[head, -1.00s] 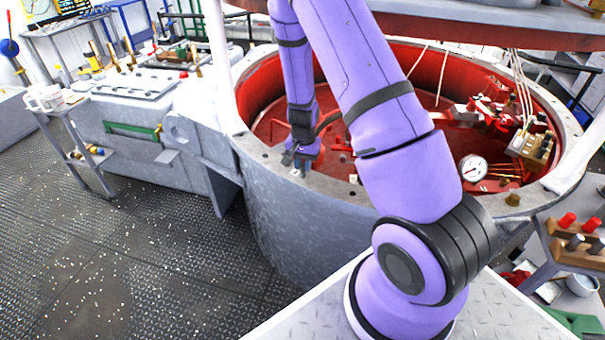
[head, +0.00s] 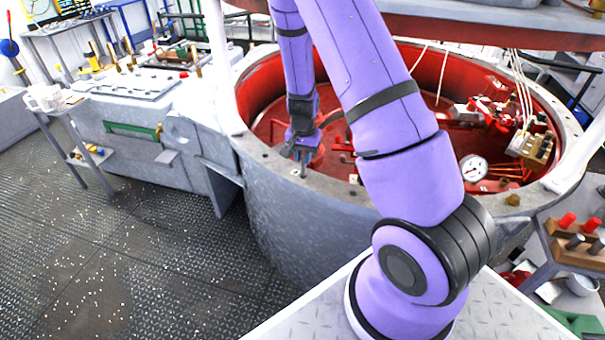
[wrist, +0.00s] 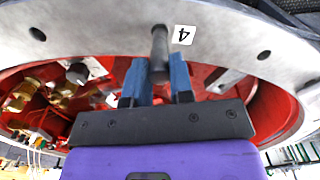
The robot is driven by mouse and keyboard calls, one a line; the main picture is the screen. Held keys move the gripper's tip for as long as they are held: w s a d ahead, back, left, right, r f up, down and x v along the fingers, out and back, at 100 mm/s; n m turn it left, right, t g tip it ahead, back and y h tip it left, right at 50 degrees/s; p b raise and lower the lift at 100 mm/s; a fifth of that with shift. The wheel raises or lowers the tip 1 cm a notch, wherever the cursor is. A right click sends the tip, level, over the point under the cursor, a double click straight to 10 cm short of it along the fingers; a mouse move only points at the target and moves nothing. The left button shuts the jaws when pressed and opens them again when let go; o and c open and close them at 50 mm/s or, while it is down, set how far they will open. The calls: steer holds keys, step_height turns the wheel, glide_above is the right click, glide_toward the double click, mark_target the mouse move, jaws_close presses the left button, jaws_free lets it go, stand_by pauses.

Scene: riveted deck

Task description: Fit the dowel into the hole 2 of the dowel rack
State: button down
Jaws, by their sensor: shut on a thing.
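My gripper (head: 302,154) is over the near rim of the big round tub in the head view. In the wrist view, its blue fingers (wrist: 158,82) are shut on a grey dowel (wrist: 159,46). The dowel sticks out past the fingertips towards the pale rim, beside a white label reading 4 (wrist: 184,34). I cannot tell whether its far end is in a hole or above the rim. A wooden rack (head: 560,257) with red and grey pegs stands at the lower right in the head view. No hole number is readable on it.
The grey tub rim (head: 262,152) has dark holes, one at the left (wrist: 38,34) and one at the right (wrist: 264,55). Inside the red tub are a dial gauge (head: 473,168) and a wired block (head: 530,147). A grey bench (head: 125,95) stands at the left.

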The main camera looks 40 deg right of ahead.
steer(key=shift+r, duration=1.05)
steer(key=shift+r, duration=0.15)
